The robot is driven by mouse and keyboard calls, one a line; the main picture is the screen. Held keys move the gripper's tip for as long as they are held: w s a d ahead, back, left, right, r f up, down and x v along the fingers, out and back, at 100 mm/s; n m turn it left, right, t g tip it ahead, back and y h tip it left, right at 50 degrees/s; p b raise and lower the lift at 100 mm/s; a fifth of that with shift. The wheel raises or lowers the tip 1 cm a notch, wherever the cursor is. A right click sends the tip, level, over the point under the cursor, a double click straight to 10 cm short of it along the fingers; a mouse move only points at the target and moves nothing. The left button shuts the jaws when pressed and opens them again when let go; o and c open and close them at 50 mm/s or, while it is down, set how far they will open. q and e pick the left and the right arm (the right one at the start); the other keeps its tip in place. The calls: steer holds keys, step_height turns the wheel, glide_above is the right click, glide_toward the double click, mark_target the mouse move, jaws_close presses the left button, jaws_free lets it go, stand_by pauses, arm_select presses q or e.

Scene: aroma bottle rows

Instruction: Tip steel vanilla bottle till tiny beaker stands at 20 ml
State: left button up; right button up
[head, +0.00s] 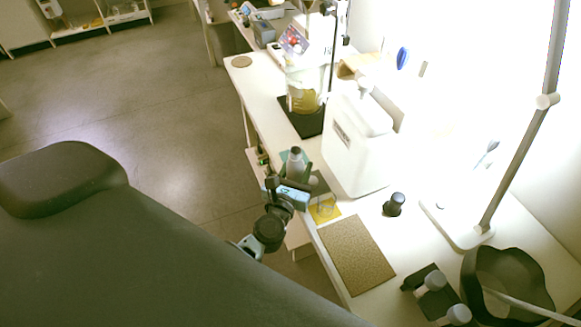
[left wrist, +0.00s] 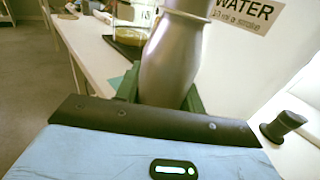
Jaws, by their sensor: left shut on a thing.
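My left gripper (head: 290,178) is shut on a steel bottle (head: 295,163) beside the bench's left edge. In the left wrist view the grey metal bottle (left wrist: 175,58) stands between the dark green fingers (left wrist: 160,95), slightly tilted; its top is out of frame. Whether it is the vanilla one cannot be told, as no label shows. A small yellow patch with a faint clear outline (head: 324,208) lies just right of the gripper; it may be the tiny beaker, but its level cannot be read. My right gripper is not in view.
A white container marked WATER (head: 352,150) stands close right of the bottle. A large glass vessel with yellow liquid (head: 303,92) stands behind on a black mat. A dark knob-like object (head: 394,205), a brown mat (head: 356,255) and a lamp base (head: 462,222) are nearer right.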

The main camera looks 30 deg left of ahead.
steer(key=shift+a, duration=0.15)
arm_select(q)
steer(key=shift+m, duration=0.6)
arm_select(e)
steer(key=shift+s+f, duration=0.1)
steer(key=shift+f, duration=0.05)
arm_select(q)
steer(key=shift+d+r+m+t+b, duration=0.15)
steer(key=shift+m+t+b, duration=0.25)
steer(key=shift+m, duration=0.5)
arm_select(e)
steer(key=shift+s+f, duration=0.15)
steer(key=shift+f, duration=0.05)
arm_select(q)
steer(key=shift+d+m+t, duration=0.25)
steer(key=shift+m+t, duration=0.05)
steer(key=shift+m, duration=1.1)
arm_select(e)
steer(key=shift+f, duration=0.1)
arm_select(q)
steer(key=shift+s+d+r+m+h+p, duration=0.1)
steer(key=shift+d+r+m+h+p, duration=0.15)
steer(key=shift+m, duration=0.25)
steer(key=shift+d+r+m+h+p, duration=0.15)
steer(key=shift+r+m, duration=0.15)
steer(key=shift+m, duration=0.2)
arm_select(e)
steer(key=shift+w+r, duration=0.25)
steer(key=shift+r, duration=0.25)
